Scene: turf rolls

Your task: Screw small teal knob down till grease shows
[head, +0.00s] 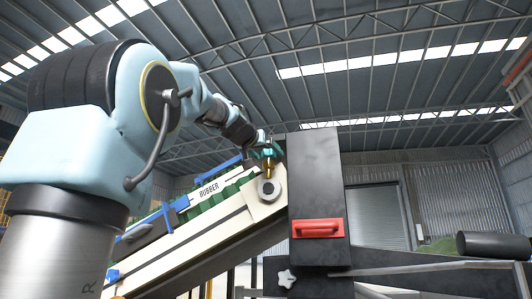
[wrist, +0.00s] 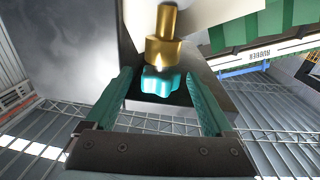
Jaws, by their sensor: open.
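The small teal knob (wrist: 163,84) is a lobed cap on a brass fitting (wrist: 166,50) in the wrist view. My gripper (wrist: 159,75) is open, with one green finger on each side of the knob. A gap shows between the knob and each finger. In the head view, my gripper (head: 262,149) is at the upper end of the conveyor, at the brass fitting (head: 268,169) above a round bearing housing (head: 269,190). The knob and fingers blend together there. I see no grease in either view.
The inclined conveyor (head: 190,243) has a green belt and cream side rails. A tall dark housing (head: 315,180) with a red handle (head: 318,228) stands close right of my gripper. A pale star-shaped knob (head: 287,278) is lower down. A dark roll (head: 495,245) lies at the right.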

